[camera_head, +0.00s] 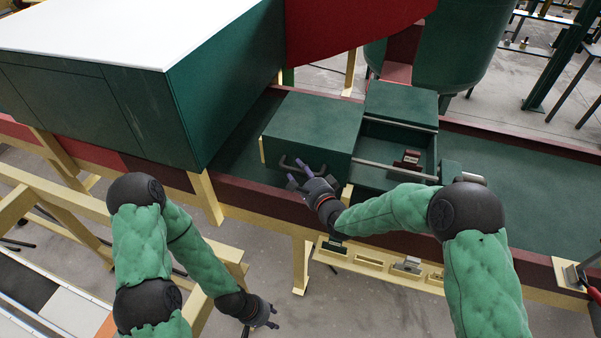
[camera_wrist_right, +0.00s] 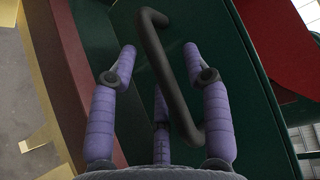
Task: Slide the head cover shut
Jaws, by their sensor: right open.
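The head cover (camera_head: 315,118) is a dark green box-shaped lid on the machine in the middle of the head view. A dark bar handle (camera_head: 285,161) is on its near face. To its right lies an uncovered compartment (camera_head: 376,178). My right gripper (camera_head: 295,172) is at the handle with its purple fingers apart. In the right wrist view the bent handle (camera_wrist_right: 168,70) runs between the spread fingers of that gripper (camera_wrist_right: 160,50); I cannot tell whether they touch it. My left gripper (camera_head: 272,317) hangs low in front of the machine, away from the cover; its finger opening is unclear.
A small red block (camera_head: 407,160) shows in the compartment. A fixed green box (camera_head: 402,103) stands behind it. A large green housing with a white top (camera_head: 130,30) is at left. A yellow ledge with fittings (camera_head: 370,262) runs along the front. The green bed (camera_head: 530,200) at right is clear.

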